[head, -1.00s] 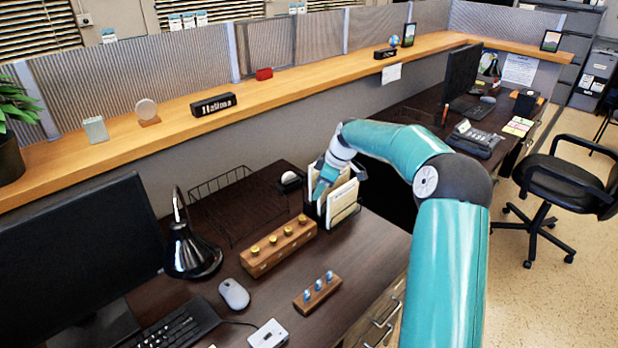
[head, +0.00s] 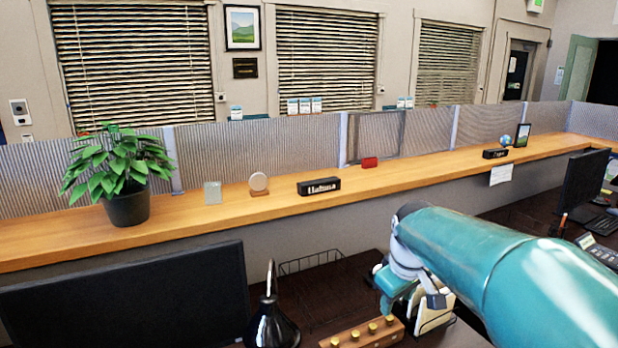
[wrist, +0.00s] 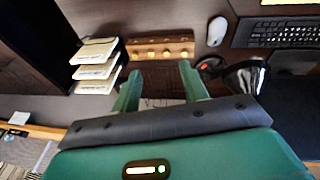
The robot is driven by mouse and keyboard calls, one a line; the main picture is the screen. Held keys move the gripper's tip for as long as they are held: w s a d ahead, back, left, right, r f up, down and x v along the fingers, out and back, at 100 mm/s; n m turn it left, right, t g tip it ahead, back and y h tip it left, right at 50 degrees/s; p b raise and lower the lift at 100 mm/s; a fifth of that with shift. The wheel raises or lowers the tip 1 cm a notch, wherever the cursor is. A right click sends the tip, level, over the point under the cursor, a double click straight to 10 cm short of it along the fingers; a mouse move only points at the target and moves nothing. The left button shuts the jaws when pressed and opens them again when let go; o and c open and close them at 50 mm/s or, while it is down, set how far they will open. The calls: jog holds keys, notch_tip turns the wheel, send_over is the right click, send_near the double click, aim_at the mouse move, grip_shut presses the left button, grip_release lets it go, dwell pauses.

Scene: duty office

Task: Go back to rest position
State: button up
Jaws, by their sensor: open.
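My gripper (head: 388,300) is over the desk, near the wooden block with brass knobs (head: 365,335) and the file holder with papers (head: 434,312). In the wrist view my gripper (wrist: 158,85) shows two teal fingers standing apart with nothing between them. In that view the wooden block (wrist: 160,47) lies just beyond the fingertips, and the papers in the holder (wrist: 97,52) are to the left. The gripper appears to be above the desk and empty.
A black desk lamp (head: 271,322) and a monitor (head: 130,305) stand left of my gripper. A wire basket (head: 310,264) is behind it. The wooden ledge (head: 230,212) bears a potted plant (head: 127,208) and a nameplate (head: 318,187). A mouse (wrist: 217,31) shows in the wrist view.

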jog(key=s+a+m+t, duration=0.2)
jog(key=s+m, duration=0.4)
jog(key=s, duration=1.5)
jog(key=shift+s, duration=0.2)
